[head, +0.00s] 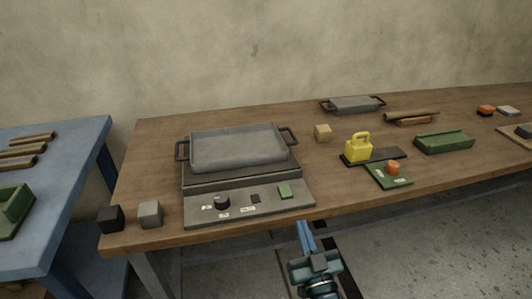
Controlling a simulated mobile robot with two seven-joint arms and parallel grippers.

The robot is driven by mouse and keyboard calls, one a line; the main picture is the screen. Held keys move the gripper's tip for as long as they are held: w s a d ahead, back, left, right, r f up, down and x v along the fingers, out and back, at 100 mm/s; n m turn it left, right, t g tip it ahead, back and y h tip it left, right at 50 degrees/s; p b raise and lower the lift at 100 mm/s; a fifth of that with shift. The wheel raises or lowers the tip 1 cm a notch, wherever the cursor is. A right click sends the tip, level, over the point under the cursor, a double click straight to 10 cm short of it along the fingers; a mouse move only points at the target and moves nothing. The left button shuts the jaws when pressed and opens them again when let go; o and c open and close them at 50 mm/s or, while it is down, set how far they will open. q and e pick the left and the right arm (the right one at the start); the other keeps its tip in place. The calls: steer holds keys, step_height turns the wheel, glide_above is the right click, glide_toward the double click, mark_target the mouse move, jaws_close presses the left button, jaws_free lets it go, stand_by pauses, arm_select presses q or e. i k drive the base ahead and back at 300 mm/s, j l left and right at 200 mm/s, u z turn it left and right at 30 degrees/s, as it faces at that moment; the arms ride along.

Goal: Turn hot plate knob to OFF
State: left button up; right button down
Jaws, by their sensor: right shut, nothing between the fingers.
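The hot plate (190,176) stands on the wooden table with a grey tray (240,148) on top. Its sloped front panel (265,206) carries a black knob (222,202) at the left, with small white labels around it that are too small to read. A dark switch (255,198) and a green square (285,191) sit to the right of the knob. My right gripper (304,228) is shut and empty, just in front of the table edge, to the right of and nearer than the panel. It does not touch the knob. My left gripper is not in view.
Dark (111,218) and grey (150,214) cubes sit left of the hot plate. A yellow weight (357,148), an orange button on a green base (393,168) and a green tray (444,142) stand to the right. A blue table (75,155) is at left.

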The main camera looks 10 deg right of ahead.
mark_target(222, 202)
steer(key=k, duration=1)
